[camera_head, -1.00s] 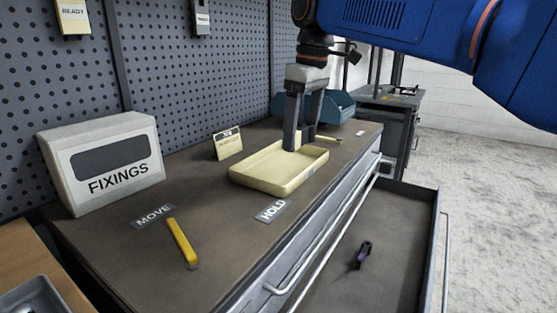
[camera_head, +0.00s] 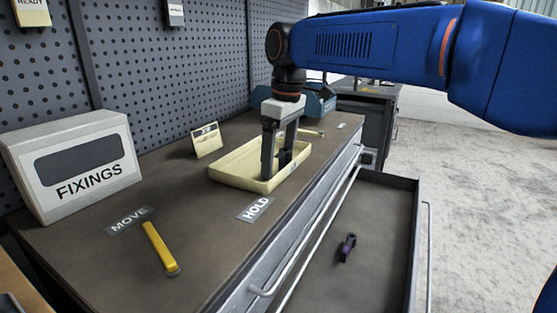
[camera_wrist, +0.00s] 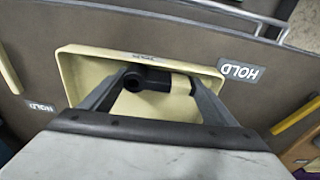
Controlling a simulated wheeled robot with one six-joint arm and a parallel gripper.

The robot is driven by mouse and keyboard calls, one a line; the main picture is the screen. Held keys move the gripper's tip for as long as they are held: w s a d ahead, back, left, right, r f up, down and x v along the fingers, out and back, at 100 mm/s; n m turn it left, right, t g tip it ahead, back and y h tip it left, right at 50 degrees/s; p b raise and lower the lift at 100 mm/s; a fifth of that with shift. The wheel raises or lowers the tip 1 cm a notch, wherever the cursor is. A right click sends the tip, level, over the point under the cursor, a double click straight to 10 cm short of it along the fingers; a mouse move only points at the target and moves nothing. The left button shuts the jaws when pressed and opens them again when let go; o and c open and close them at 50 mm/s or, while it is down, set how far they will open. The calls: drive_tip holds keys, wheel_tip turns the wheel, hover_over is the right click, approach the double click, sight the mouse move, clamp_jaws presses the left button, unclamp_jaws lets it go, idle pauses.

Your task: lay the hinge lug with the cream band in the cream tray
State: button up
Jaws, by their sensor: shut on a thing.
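The hinge lug (camera_wrist: 150,78) is dark, with a cream band (camera_wrist: 182,86) near one end, and shows between my fingers in the wrist view. My gripper (camera_wrist: 156,90) is shut on it and holds it inside the outline of the cream tray (camera_wrist: 75,75). In the head view my gripper (camera_head: 277,170) points down into the cream tray (camera_head: 228,178), its fingertips low near the front wall. The lug is mostly hidden there by the fingers. I cannot tell whether the lug touches the tray floor.
An open drawer (camera_head: 310,280) at the bench front holds another dark, purplish lug (camera_head: 347,247). A yellow-handled tool (camera_head: 160,247) lies near the MOVE label (camera_head: 129,220). The FIXINGS box (camera_head: 75,165) stands at left; a blue bin (camera_head: 318,103) stands behind the tray.

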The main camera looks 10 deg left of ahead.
drive_tip(key=shift+f, duration=0.4)
drive_tip(key=shift+f, duration=0.1)
drive_tip(key=o, duration=1.6)
drive_tip(key=shift+c, duration=0.2)
wheel_tip(320, 180, up, 12)
drive_tip(key=d, duration=0.1)
drive_tip(key=shift+s+d, duration=0.2)
